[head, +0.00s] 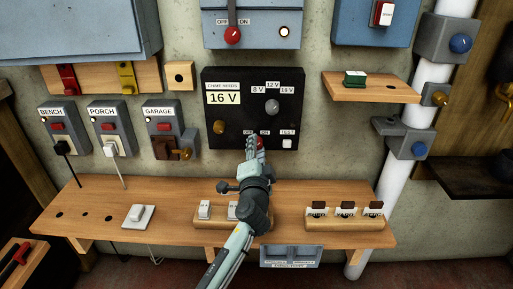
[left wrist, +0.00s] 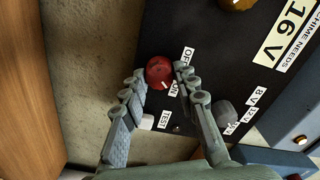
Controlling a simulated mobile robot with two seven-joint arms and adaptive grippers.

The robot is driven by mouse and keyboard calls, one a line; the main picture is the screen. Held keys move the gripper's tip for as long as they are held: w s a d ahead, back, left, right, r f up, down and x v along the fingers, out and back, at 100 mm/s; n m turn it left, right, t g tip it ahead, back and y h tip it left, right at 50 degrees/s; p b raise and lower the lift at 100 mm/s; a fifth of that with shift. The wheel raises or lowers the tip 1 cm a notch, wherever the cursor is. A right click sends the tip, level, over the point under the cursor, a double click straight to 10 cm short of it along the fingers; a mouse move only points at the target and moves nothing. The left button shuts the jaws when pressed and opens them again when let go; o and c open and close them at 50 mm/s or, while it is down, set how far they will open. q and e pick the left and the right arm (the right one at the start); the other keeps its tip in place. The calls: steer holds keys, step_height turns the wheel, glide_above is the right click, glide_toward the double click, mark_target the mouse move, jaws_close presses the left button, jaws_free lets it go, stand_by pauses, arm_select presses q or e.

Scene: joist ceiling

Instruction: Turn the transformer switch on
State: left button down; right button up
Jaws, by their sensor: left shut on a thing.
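The transformer (head: 240,122) is a black panel on the wall with a "CHIME NEEDS 16 V" card. Its red switch knob (left wrist: 159,70) sits by the OFF and ON labels and is mostly hidden by my gripper in the head view. A pale mark on the knob shows near the ON label in the left wrist view. My left gripper (left wrist: 161,76) has its fingers on both sides of the red knob, closed on it. In the head view the left gripper (head: 256,143) reaches up to the panel's lower edge. My right gripper is not in view.
A grey voltage knob (head: 272,107), a brass knob (head: 219,127) and a white TEST button (head: 287,144) are on the same panel. Below is a wooden shelf (head: 180,222) with switches. BENCH, PORCH and GARAGE boxes (head: 160,113) are at left, a white pipe (head: 412,165) at right.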

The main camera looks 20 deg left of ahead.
arm_select(q)
steer(key=c, duration=1.2)
jaws_free()
steer(key=shift+o, duration=0.2)
steer(key=v, duration=1.2)
steer(key=shift+s, duration=0.15)
